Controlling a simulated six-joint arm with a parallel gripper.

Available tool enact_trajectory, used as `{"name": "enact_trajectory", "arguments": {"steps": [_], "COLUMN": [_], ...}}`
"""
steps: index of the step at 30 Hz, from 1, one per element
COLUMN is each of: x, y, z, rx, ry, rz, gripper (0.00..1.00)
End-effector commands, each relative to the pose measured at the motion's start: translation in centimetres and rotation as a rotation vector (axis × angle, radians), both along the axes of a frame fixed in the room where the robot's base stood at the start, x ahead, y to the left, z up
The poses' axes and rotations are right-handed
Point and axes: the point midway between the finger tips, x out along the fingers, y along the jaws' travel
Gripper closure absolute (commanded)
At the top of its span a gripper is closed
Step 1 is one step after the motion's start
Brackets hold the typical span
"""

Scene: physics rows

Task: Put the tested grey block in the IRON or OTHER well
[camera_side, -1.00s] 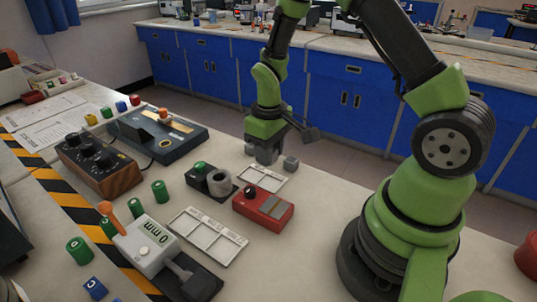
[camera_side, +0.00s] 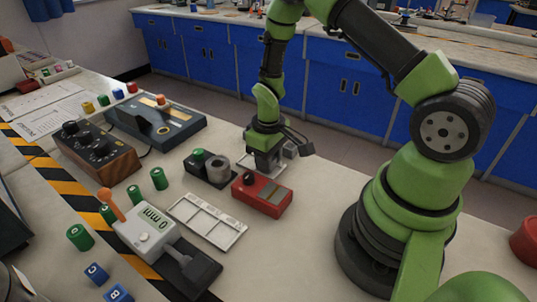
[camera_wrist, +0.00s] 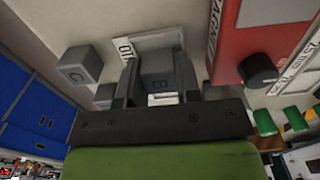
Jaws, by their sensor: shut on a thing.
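My gripper (camera_side: 267,168) is low over the small white well tray (camera_side: 250,162) and hides much of it. In the wrist view my gripper (camera_wrist: 157,95) is shut on a grey block (camera_wrist: 158,62), marked with a faint letter that looks like B. The tray (camera_wrist: 160,40) shows behind that block with part of a dark label, not fully readable. Whether the block touches the tray floor I cannot tell.
A grey block marked C (camera_wrist: 78,66) and another grey block (camera_wrist: 104,95) are beside the gripper. The red magnet device (camera_side: 262,195) stands close by. A black base with a grey ring (camera_side: 218,168) and a larger white tray (camera_side: 207,220) are left.

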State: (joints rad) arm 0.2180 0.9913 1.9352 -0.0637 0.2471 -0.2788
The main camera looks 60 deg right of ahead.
Motion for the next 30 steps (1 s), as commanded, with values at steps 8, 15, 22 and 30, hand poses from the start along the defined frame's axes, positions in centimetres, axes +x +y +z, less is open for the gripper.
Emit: {"name": "enact_trajectory", "arguments": {"steps": [8, 15, 22, 30], "x": [0.00, 0.00, -0.01, 0.01], "y": [0.00, 0.00, 0.00, 0.00], "z": [-0.01, -0.01, -0.26, -0.65], "rx": [0.000, 0.000, 0.000, 0.000], "ry": [0.000, 0.000, 0.001, 0.001], "rz": [0.000, 0.000, 0.000, -0.001], "gripper": [0.91, 0.91, 0.91, 0.91]}}
